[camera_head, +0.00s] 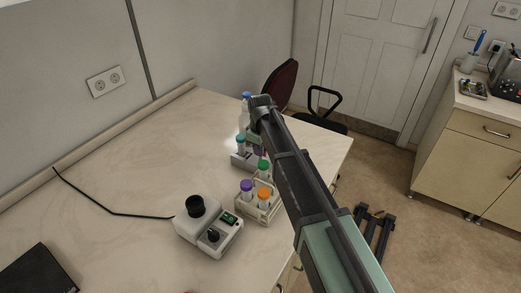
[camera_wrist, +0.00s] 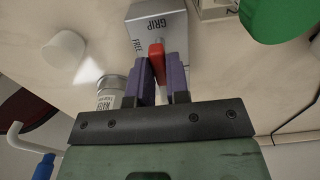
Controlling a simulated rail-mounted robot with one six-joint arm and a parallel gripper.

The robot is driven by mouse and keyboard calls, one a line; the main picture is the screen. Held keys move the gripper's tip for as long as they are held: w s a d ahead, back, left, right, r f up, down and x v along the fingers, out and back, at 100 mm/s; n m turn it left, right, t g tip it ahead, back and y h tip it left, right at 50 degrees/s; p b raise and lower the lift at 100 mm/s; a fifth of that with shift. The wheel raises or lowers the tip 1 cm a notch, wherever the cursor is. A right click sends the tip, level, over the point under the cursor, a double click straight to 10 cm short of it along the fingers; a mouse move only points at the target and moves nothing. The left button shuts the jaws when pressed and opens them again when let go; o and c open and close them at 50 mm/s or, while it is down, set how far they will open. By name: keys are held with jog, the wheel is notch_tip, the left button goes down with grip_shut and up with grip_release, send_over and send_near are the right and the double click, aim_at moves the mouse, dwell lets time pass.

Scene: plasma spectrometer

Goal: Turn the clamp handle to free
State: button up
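In the wrist view the clamp is a grey block (camera_wrist: 158,22) with the words GRIP and FREE on it. Its red clamp handle (camera_wrist: 157,50) points toward me, nearer the GRIP word, with FREE to its left. My gripper (camera_wrist: 160,66) has its two purple fingers on either side of the handle, close against it with little or no gap visible.
A white device with a black knob (camera_head: 195,206) and a rack of capped tubes (camera_head: 258,210) stand on the table near my arm. In the wrist view a vial (camera_wrist: 108,98) is left of the fingers and a large green cap (camera_wrist: 278,18) at upper right. The table's left is mostly clear.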

grip_shut()
jog(key=shift+m, duration=0.5)
jog(key=m, duration=0.2)
jog(key=shift+m, duration=0.4)
jog(key=m, duration=0.4)
jog(key=shift+m, duration=0.3)
jog(key=m, duration=0.4)
jog(key=shift+m, duration=0.3)
jog(key=m, duration=0.4)
jog(key=shift+m, duration=0.4)
